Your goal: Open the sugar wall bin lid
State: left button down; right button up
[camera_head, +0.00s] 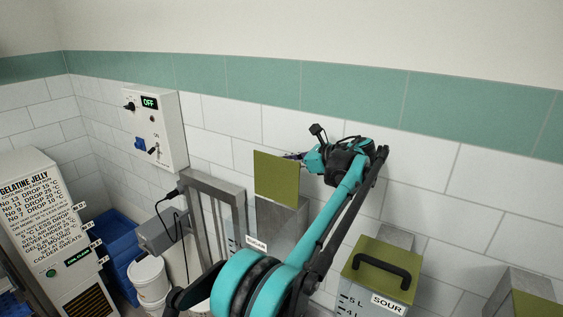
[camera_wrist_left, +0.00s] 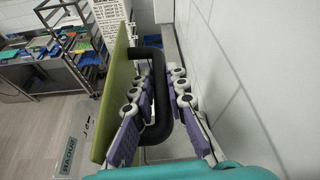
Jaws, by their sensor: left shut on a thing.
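The sugar wall bin (camera_head: 283,222) is a grey box on the tiled wall with a SUGAR label. Its olive-green lid (camera_head: 276,178) stands upright, swung up from the bin's top. In the left wrist view the lid (camera_wrist_left: 117,85) shows edge-on, with its black bar handle (camera_wrist_left: 153,42) facing the wall. My left gripper (camera_head: 300,156) is behind the lid, on the wall side. Its purple-padded fingers (camera_wrist_left: 158,98) are shut on the handle. The bin's label shows at the lower left of the wrist view. My right gripper is out of view.
The SOUR bin (camera_head: 378,283), its green lid down, hangs to the right of my arm. A further bin (camera_head: 532,285) is at the right edge. A control box (camera_head: 155,130) reading OFF is on the wall. A white bucket (camera_head: 148,278) stands lower left.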

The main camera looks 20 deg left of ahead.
pick_arm(q)
jog(key=shift+w+d+f, duration=0.15)
jog(key=shift+w+f, duration=0.1)
jog(key=shift+f, duration=0.15)
